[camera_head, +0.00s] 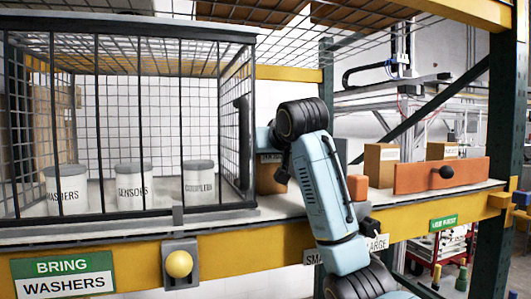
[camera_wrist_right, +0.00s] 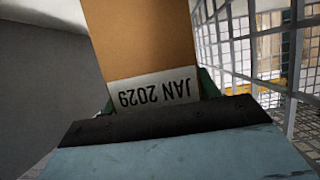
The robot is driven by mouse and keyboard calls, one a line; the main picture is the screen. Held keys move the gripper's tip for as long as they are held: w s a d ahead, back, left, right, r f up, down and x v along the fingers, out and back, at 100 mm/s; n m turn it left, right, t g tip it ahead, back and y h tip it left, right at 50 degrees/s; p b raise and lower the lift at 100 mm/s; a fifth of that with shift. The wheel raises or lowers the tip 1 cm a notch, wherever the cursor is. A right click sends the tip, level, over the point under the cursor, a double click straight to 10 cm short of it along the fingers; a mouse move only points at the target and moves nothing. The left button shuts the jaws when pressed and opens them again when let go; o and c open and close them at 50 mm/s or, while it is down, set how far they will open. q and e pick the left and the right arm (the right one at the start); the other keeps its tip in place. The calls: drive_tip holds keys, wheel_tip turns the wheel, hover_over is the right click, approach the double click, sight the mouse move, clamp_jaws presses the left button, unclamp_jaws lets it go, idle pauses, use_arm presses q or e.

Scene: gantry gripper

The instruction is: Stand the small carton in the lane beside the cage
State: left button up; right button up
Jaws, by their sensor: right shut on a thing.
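My right gripper (camera_head: 264,140) is shut on a small brown carton (camera_head: 268,181) just right of the cage (camera_head: 246,110). My gripper and forearm hide part of the carton in the head view. In the right wrist view the carton (camera_wrist_right: 140,40) sits between the jaws, with a white label reading JAN 2029 upside down. The cage mesh (camera_wrist_right: 262,45) is to its right there. The carton looks upright at shelf level, but I cannot tell if its base touches the shelf (camera_head: 290,207). My left gripper is not in view.
The cage holds labelled white tubs (camera_head: 133,182). Right of my forearm are an orange block (camera_head: 357,187), a larger carton (camera_head: 381,165) and an orange panel (camera_head: 415,177) with a black knob. A yellow knob (camera_head: 179,263) and a BRING WASHERS sign (camera_head: 63,276) are on the front beam.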

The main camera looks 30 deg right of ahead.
drive_tip(key=shift+w, duration=0.15)
drive_tip(key=shift+f, duration=0.15)
drive_tip(key=o, duration=1.2)
